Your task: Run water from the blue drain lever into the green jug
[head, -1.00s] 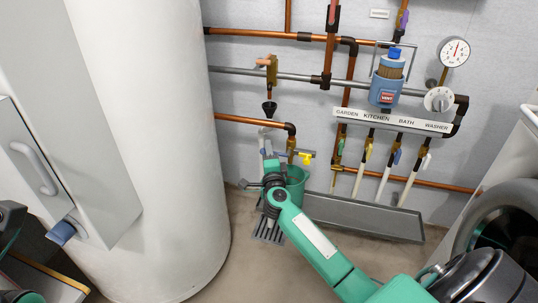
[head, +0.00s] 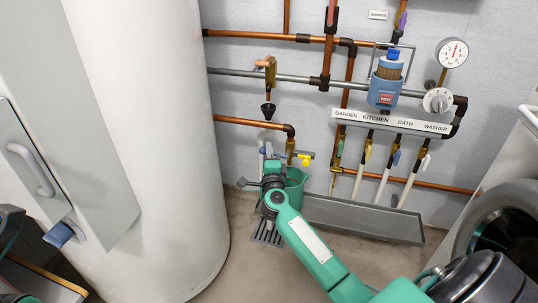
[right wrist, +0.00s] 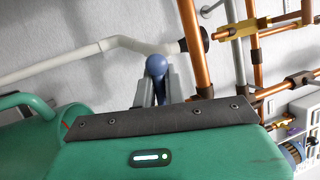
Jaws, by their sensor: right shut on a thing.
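The green jug (head: 297,190) stands low by the wall, just left of the grey trough, partly hidden by my right arm. Its green side and curved handle also appear at the left of the right wrist view (right wrist: 22,140). The blue drain lever (right wrist: 156,67) shows its round knob between the grey fingers of my right gripper (right wrist: 155,88), which is shut on it. In the head view my right gripper (head: 269,163) is beside the jug's rim, and the lever is mostly hidden there. I see no water stream. My left gripper is not clearly in view.
A large white tank (head: 165,150) stands close on the left. A grey trough (head: 365,220) runs along the wall, below several coloured taps. A floor grate (head: 267,233) lies below the gripper.

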